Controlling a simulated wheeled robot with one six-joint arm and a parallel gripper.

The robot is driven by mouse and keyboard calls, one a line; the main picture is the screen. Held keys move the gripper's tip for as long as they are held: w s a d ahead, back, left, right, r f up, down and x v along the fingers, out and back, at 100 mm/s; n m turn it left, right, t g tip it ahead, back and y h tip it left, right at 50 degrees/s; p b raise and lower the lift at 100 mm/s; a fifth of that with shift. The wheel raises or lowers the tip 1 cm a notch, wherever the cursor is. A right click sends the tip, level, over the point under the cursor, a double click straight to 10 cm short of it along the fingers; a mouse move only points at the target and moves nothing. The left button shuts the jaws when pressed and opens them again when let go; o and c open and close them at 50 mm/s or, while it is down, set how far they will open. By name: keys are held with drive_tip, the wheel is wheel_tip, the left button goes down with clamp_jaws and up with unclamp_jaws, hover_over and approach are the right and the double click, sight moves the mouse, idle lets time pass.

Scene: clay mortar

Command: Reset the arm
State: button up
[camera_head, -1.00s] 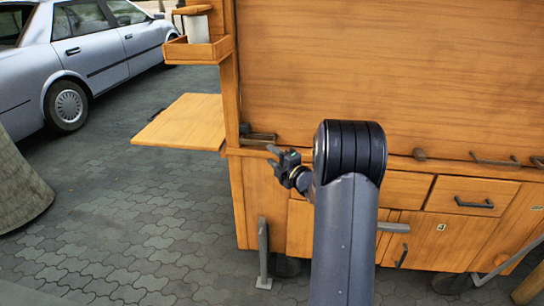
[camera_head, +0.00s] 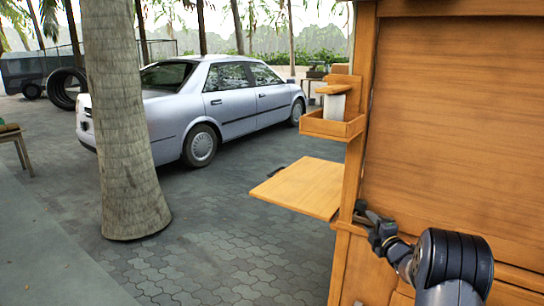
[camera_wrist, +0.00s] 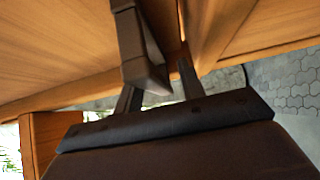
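My gripper (camera_head: 366,214) is beside the left post of the wooden cart (camera_head: 450,110), just above its lower ledge. In the wrist view my gripper (camera_wrist: 158,88) has its two dark fingers apart. A dark metal bar (camera_wrist: 138,50) on the cart reaches down between the fingers, close to the left one. I cannot tell whether it touches. My arm comes in from the lower right of the head view.
A wooden side shelf (camera_head: 300,188) juts out left of the gripper. Above it, a small box (camera_head: 335,127) holds a white container (camera_head: 333,107). A tree trunk (camera_head: 122,120) and a silver car (camera_head: 215,105) stand left. The paving between is clear.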

drive_tip(key=shift+s+d+r, duration=0.1)
drive_tip(key=shift+s+d, duration=0.2)
drive_tip(key=shift+d, duration=0.1)
drive_tip(key=shift+w+a, duration=0.1)
